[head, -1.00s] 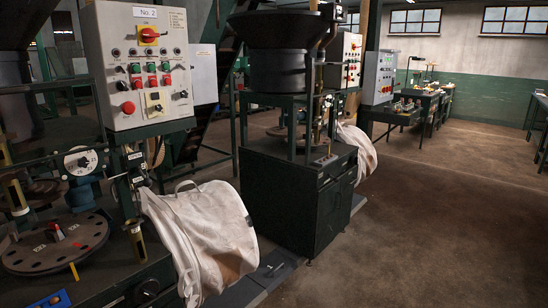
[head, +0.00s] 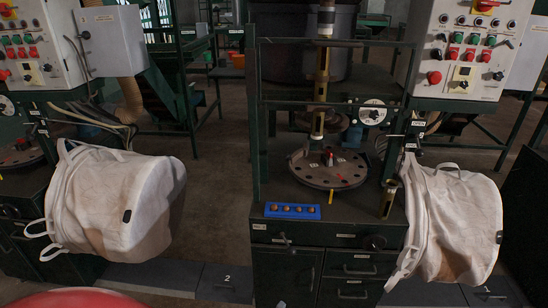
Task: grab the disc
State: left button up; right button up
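A dark round disc (head: 309,172) with holes around its rim lies flat on top of the green machine cabinet in the middle of the head view. A small red-topped part stands near its centre, and a small yellow piece shows at its front edge. Neither of my grippers is in view, so nothing of mine is near the disc in this picture.
A blue tray (head: 267,211) with several round pieces lies in front of the disc, and a brass cylinder (head: 389,198) stands to its right. Green frame posts rise around the disc. White bulk bags hang at left (head: 95,205) and right (head: 462,215).

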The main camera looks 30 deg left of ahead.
aim_at(316, 166)
jog(key=u, duration=0.65)
jog(key=i+j+z, duration=0.2)
jog(key=i+j, duration=0.35)
jog(key=i+l+u, duration=0.3)
jog(key=l, duration=0.25)
jog(key=i+l+u, duration=0.15)
jog(key=l, duration=0.15)
jog(key=i+l+u, duration=0.15)
jog(key=l, duration=0.15)
jog(key=k, duration=0.05)
